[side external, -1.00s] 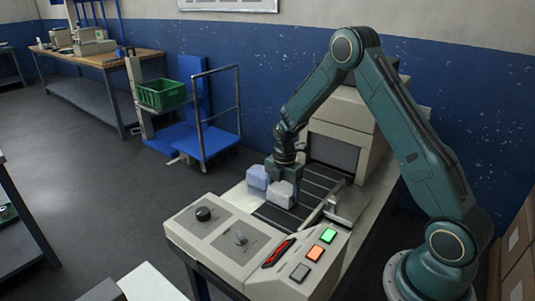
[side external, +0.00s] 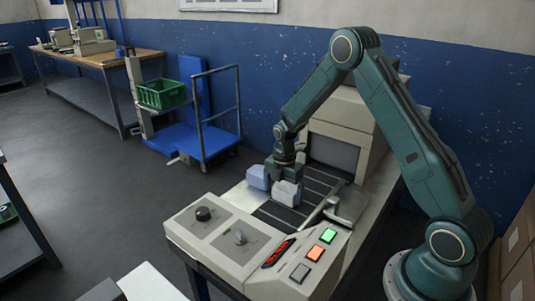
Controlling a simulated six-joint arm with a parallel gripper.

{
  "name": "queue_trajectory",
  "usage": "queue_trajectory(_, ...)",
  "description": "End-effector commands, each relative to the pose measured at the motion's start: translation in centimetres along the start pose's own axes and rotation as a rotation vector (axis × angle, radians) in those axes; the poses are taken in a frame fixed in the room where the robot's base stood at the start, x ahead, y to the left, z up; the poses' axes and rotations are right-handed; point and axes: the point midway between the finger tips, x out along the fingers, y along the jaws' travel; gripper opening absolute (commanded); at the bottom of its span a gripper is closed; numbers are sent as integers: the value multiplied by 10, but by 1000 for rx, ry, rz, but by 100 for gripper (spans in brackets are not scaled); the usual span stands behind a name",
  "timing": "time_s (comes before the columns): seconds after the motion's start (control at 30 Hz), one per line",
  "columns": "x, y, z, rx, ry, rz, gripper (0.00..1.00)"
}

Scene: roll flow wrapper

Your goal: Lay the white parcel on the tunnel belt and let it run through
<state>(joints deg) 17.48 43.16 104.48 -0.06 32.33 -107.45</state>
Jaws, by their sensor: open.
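The white parcel (side external: 287,193) sits at the near left part of the dark slatted tunnel belt (side external: 322,186), in front of the tunnel mouth. My gripper (side external: 286,180) is low, right behind and above the white parcel, with its jaws open. Part of the gripper is hidden behind the parcel, so I cannot tell whether the fingers touch it. The tunnel (side external: 336,152) stands at the far end of the belt, its opening covered by a grey panel or curtain.
A pale blue parcel (side external: 257,177) lies just left of the white one, close to the gripper. A control panel (side external: 240,238) with knobs and lit green and orange buttons stands in front of the belt. A metal guide (side external: 345,206) flanks the belt's right side.

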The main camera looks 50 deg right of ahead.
Motion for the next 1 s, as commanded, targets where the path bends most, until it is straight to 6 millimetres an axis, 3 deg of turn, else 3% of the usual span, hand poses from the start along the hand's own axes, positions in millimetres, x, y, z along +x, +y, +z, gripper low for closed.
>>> queue_trajectory(0.37, -18, 1, 0, 0, -1, 2, 98)
queue_trajectory(1.0, -118, 1, 0, 0, -1, 4, 98)
